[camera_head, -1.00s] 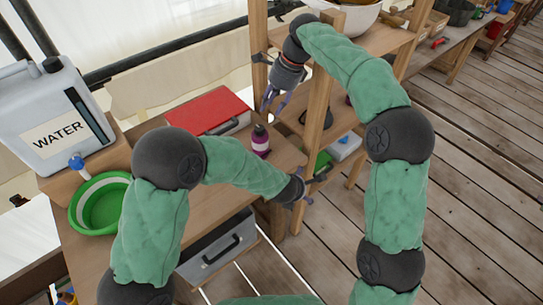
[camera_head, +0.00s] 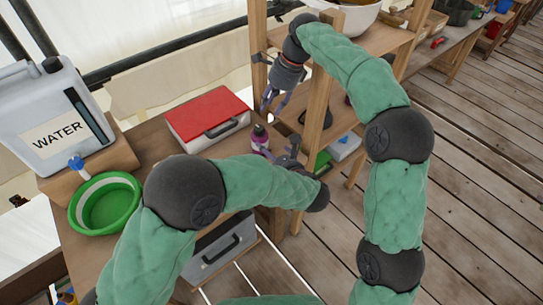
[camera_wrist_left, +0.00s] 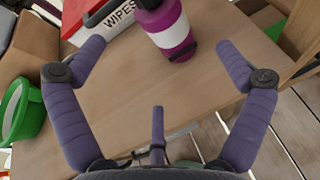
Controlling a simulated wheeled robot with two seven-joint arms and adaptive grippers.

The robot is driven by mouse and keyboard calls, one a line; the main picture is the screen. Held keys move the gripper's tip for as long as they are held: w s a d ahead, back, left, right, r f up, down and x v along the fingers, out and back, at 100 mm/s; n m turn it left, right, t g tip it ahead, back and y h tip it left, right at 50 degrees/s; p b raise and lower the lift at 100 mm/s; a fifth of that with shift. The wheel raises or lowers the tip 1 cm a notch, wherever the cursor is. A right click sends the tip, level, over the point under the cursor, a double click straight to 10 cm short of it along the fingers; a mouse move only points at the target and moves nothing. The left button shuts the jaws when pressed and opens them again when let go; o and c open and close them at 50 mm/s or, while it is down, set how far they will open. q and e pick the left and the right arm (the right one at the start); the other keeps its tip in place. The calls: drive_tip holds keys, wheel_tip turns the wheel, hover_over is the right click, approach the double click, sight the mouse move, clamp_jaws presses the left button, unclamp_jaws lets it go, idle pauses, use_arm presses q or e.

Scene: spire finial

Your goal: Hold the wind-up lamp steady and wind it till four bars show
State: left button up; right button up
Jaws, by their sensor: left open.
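I cannot make out the wind-up lamp in either view. My left gripper (camera_head: 287,150) is over the right edge of the wooden table. In the left wrist view its purple fingers (camera_wrist_left: 155,70) are spread wide, with nothing between the tips but bare tabletop. A purple bottle with a white band and dark cap (camera_wrist_left: 172,30) stands beyond them, apart from the fingers; it also shows in the head view (camera_head: 259,136). My right gripper (camera_head: 270,108) hangs above the table's far right corner by the shelf post, fingers apart and apparently empty.
A red-lidded white box (camera_head: 208,112) lies at the table's back; its WIPES label shows in the wrist view. A green basin (camera_head: 106,207) and a WATER container (camera_head: 54,120) are at left. A wooden shelf post (camera_head: 316,120) stands close beside my right gripper.

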sight(263, 140)
use_arm(q)
drive_tip(key=x, duration=1)
drive_tip(key=shift+w+a, duration=0.2)
drive_tip(key=shift+w, duration=0.1)
